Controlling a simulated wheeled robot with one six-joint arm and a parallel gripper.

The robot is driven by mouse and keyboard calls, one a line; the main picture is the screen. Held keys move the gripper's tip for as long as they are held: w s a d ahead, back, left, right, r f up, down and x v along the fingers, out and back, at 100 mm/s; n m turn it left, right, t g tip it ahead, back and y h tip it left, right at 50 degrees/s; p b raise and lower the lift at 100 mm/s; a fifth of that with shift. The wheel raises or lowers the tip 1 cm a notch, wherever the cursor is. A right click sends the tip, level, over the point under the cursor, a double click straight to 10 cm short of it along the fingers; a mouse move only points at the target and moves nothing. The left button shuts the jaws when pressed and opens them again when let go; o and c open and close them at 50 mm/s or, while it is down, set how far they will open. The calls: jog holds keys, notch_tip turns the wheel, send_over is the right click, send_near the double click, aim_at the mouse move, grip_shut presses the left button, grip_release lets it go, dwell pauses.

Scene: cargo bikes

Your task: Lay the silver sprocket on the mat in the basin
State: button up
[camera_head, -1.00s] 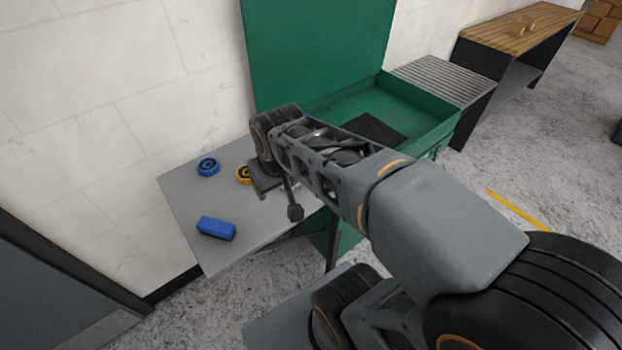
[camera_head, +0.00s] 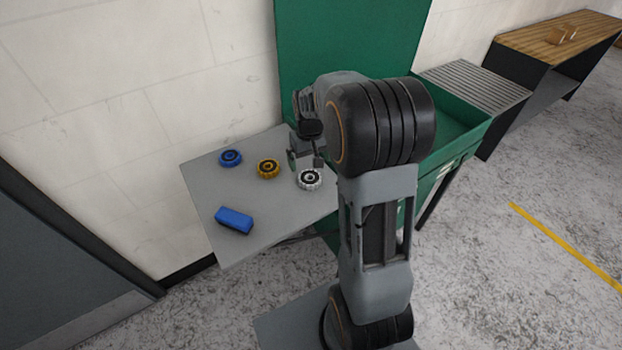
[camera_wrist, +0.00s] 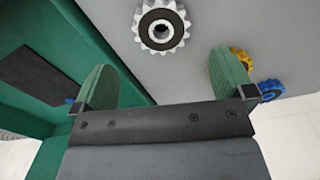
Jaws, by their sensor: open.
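The silver sprocket (camera_head: 310,179) lies flat on the grey side table, near its right edge by the green basin (camera_head: 462,128). In the wrist view the silver sprocket (camera_wrist: 161,27) shows at the top, beyond and between the fingertips, apart from them. My gripper (camera_head: 306,160) is open and empty, just behind and above the sprocket; its two green-padded fingers flank a clear gap in the wrist view (camera_wrist: 160,85). The dark mat (camera_wrist: 40,72) lies in the basin at the left of the wrist view. In the head view my arm hides the mat.
A gold sprocket (camera_head: 268,168), a blue sprocket (camera_head: 230,158) and a blue block (camera_head: 234,219) sit on the grey table (camera_head: 200,181) left of the silver one. A ribbed grey surface (camera_head: 475,84) adjoins the basin's right side. A wooden-topped bench (camera_head: 550,38) stands farther right.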

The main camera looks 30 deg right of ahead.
aim_at(309, 176)
jog(key=shift+a+f+p, duration=0.1)
jog(key=shift+f+p, duration=0.35)
jog(key=shift+f, duration=3.1)
jog(key=c, duration=1.3)
jog(key=shift+o, duration=0.2)
jog(key=shift+r, duration=0.1)
